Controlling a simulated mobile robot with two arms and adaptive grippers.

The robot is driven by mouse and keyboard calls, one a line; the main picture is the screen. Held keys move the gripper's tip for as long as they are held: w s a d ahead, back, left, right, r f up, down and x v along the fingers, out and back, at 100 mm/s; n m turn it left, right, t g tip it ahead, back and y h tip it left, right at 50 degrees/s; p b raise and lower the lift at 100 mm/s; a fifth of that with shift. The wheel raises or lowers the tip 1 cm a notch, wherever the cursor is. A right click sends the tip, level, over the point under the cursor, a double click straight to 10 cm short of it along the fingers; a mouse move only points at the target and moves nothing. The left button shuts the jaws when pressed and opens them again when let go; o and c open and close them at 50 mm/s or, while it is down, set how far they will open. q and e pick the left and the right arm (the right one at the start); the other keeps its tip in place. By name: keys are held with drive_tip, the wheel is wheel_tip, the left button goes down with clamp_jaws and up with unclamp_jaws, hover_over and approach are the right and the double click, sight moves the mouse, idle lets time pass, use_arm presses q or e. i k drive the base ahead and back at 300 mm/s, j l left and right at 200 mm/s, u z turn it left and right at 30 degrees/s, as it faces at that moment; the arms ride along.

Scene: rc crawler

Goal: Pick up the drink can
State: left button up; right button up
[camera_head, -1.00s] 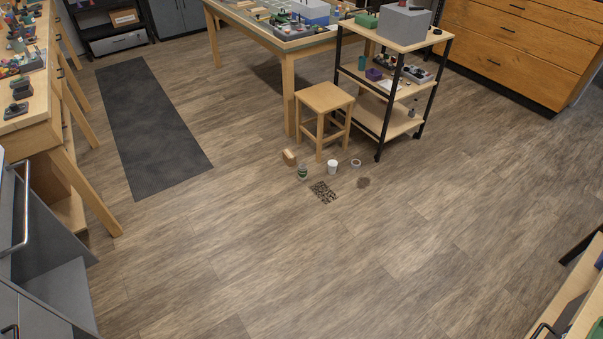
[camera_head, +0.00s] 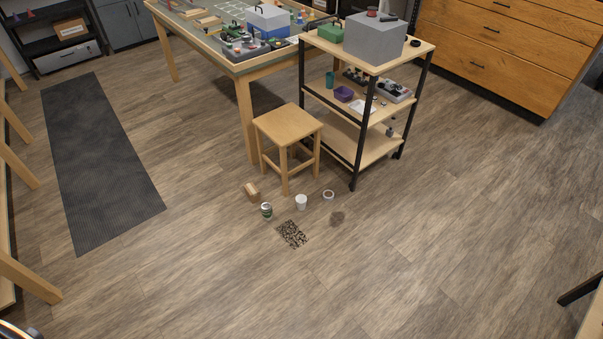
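A small green and white can (camera_head: 267,210), which looks like the drink can, stands upright on the wooden floor in front of the stool. A white cup (camera_head: 301,202) stands just to its right, and a small brown block or box (camera_head: 252,192) lies just behind it to the left. Neither of my grippers can be made out in the head view. A dark rounded piece at the bottom left corner may be part of me, but I cannot tell.
A wooden stool (camera_head: 287,126) and a shelf cart (camera_head: 367,142) stand behind the can. A tape-like ring (camera_head: 328,195), a dark speckled patch (camera_head: 292,234) and a brown spot (camera_head: 337,218) are on the floor nearby. A dark mat (camera_head: 100,160) lies left. The floor in front is clear.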

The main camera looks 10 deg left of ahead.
sight(266, 209)
drive_tip(key=i+u, duration=0.15)
drive_tip(key=i, duration=0.3)
drive_tip(key=i+l+u, duration=0.2)
drive_tip(key=i, duration=0.25)
drive_tip(key=i+l+u, duration=0.15)
drive_tip(key=i, duration=0.3)
